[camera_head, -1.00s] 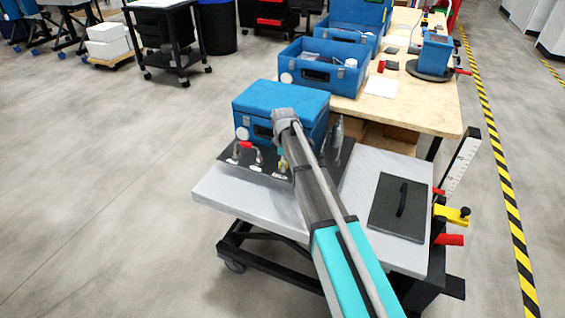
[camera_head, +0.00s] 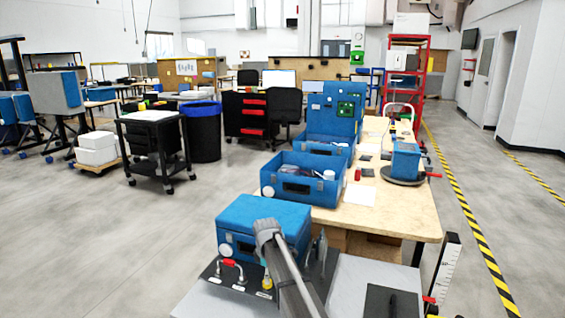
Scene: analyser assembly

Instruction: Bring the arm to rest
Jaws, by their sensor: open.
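My arm (camera_head: 288,270) reaches up from the bottom edge over the light grey cart top (camera_head: 347,283). Its grey rounded joint (camera_head: 267,230) shows in front of a closed blue case (camera_head: 262,218). I cannot make out my gripper; the far end of the arm is hidden or out of sight. A black panel (camera_head: 228,284) with red and silver handles lies left of the arm. A grey upright pointed item (camera_head: 322,246) stands just right of the arm; I cannot tell what it is.
A wooden bench (camera_head: 400,222) behind the cart holds an open blue case (camera_head: 318,190) and a blue device on a round base (camera_head: 403,175). A black plate (camera_head: 392,303) lies on the cart's right side. Open floor (camera_head: 90,235) lies at left.

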